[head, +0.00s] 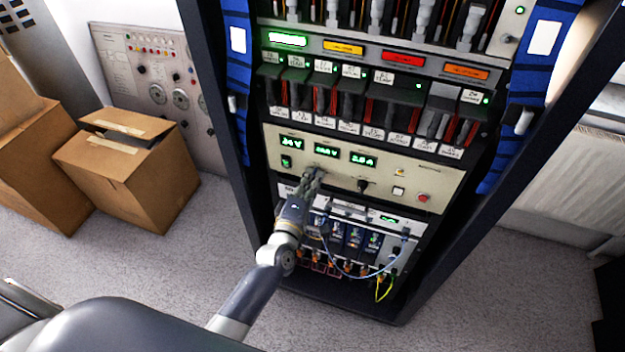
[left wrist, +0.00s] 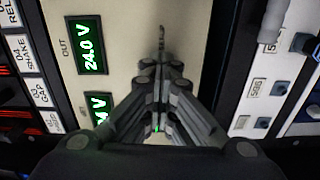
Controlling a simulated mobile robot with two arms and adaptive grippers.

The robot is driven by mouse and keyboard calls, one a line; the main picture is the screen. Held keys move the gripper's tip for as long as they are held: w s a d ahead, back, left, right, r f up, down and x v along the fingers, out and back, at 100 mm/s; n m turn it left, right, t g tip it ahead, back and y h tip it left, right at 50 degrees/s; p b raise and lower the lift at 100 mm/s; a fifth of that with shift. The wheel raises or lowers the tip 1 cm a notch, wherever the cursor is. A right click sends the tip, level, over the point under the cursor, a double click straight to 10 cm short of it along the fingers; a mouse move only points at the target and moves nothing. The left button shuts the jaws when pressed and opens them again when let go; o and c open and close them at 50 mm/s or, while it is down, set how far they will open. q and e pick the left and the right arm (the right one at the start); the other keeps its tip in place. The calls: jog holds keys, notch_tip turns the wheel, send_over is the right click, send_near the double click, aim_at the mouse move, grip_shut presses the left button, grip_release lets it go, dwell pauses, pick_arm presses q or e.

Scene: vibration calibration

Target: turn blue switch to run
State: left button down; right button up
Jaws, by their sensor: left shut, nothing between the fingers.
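My left gripper (head: 314,174) is in front of the beige control panel (head: 285,140), below its green number displays. In the left wrist view its fingers (left wrist: 160,70) are closed together with nothing between them. A small dark part (left wrist: 161,36) shows just past the fingertips against the panel; I cannot tell whether it is a switch or whether the fingers touch it. No switch in view is clearly blue with a readable run mark; the gripper covers part of the panel. A black knob (head: 363,185) sits on the panel to the right of the gripper. My right gripper is not in view.
A red button (head: 423,198) and a white button (head: 398,192) are at the panel's right. Below, a unit with blue modules (head: 354,237) has loose cables (head: 345,272). Cardboard boxes (head: 127,165) stand on the floor at left. Dark rack posts flank the panels.

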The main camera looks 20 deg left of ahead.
pick_arm(q)
jog(key=shift+s+f+n, duration=0.15)
jog(key=shift+f+n, duration=0.25)
